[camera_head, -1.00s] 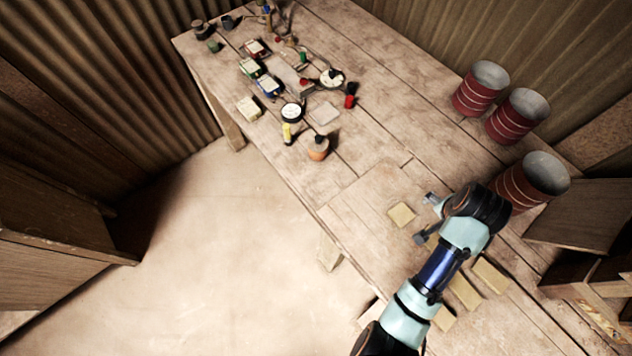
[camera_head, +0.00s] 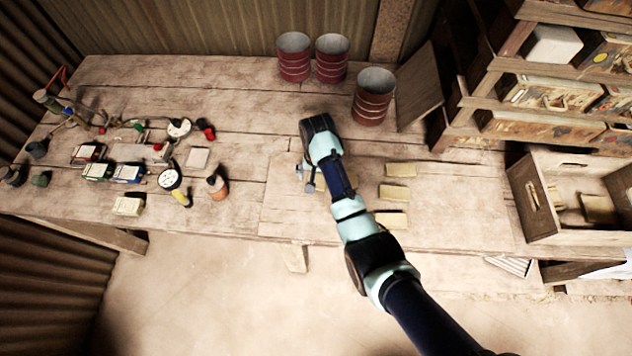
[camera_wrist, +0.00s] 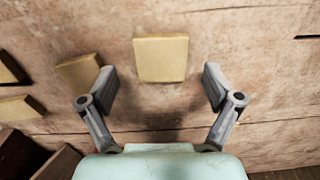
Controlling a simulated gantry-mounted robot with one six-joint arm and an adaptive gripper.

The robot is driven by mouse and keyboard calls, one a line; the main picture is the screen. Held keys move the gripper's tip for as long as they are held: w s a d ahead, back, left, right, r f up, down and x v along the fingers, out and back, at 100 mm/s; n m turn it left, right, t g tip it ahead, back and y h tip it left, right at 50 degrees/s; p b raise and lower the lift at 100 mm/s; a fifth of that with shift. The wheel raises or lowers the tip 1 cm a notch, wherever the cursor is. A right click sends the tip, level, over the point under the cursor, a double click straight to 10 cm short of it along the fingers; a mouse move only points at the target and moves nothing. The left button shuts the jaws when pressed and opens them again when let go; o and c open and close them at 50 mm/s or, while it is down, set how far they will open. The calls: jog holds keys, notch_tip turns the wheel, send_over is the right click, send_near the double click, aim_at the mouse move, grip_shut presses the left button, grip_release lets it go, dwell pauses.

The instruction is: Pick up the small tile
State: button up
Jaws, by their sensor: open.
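In the wrist view a squarish yellow-tan tile (camera_wrist: 161,58) lies flat on the wooden table, ahead of my gripper (camera_wrist: 158,80) and roughly centred between its fingers. The fingers are spread wide apart with nothing between them. I cannot tell the height gap to the tile. In the head view my gripper (camera_head: 306,178) is over the middle of the table, and my arm seems to hide the centred tile. Other tan tiles lie to its right: a back one (camera_head: 401,169), a middle one (camera_head: 395,193) and a front one (camera_head: 391,220).
Red drums (camera_head: 374,97) stand behind. A wooden crate (camera_head: 537,205) and shelves (camera_head: 555,88) are at the right. Gauges, an orange bottle (camera_head: 217,187) and small boxes crowd the left. In the wrist view another tile (camera_wrist: 78,69) lies by the left finger.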

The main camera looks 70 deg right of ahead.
aim_at(317, 181)
notch_tip(317, 181, down, 2)
jog(key=shift+f, duration=0.1)
jog(key=c, duration=1.3)
notch_tip(317, 181, up, 20)
jog(key=p, duration=0.9)
jog(key=shift+p, duration=0.35)
